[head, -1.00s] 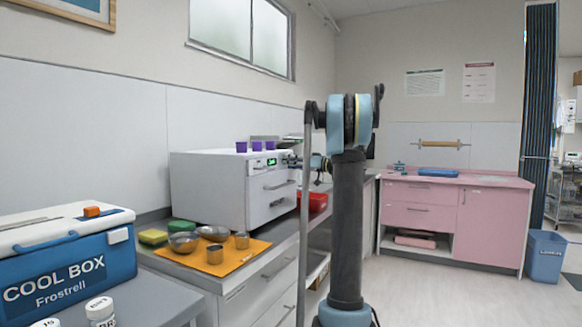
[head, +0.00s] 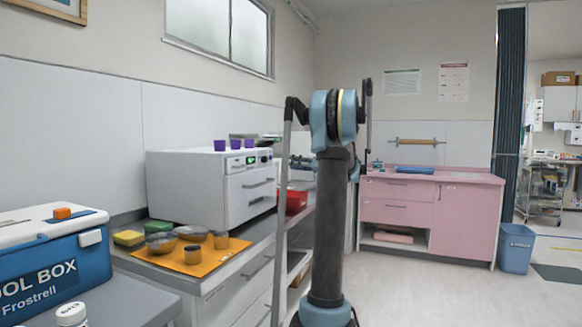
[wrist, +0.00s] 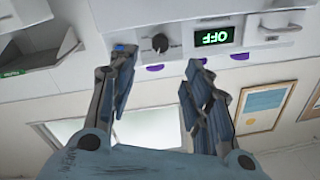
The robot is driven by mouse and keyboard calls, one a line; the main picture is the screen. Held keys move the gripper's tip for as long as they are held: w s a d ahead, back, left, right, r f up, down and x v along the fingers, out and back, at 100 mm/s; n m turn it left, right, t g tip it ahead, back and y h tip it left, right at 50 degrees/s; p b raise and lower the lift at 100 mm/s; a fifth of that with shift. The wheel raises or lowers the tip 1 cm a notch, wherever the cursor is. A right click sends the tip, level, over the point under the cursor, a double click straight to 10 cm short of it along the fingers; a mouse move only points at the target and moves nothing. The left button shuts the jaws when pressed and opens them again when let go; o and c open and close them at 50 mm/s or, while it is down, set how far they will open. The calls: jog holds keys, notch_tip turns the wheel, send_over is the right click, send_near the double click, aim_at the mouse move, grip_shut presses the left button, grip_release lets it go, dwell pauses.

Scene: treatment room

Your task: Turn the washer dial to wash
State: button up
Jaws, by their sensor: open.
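The washer is a white box (head: 185,190) on the counter at the left in the head view, with a small lit green display on its front. In the wrist view, which is upside down, its panel shows a black round dial (wrist: 160,43) and a display (wrist: 214,36) reading OFF. My gripper (wrist: 158,62) is open and empty. Its fingertips lie on either side of the dial in the picture; I cannot tell how far short of the panel they are. In the head view my arm hides part of the gripper.
Three purple cups (head: 235,144) stand on top of the washer. An orange mat (head: 222,258) with metal bowls and cups lies in front of it. A blue cool box (head: 90,265) stands at the near left, and a red bin (head: 294,202) beyond the washer.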

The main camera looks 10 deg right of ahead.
aim_at(267, 160)
jog(key=s+d+n, duration=0.4)
jog(key=shift+t+h, duration=0.3)
jog(key=shift+h, duration=0.1)
jog(key=x, duration=1.7)
jog(key=shift+w+a+r, duration=0.15)
jog(key=shift+w+a, duration=0.05)
jog(key=shift+a, duration=0.05)
jog(key=shift+m, duration=0.3)
jog(key=c, duration=1.1)
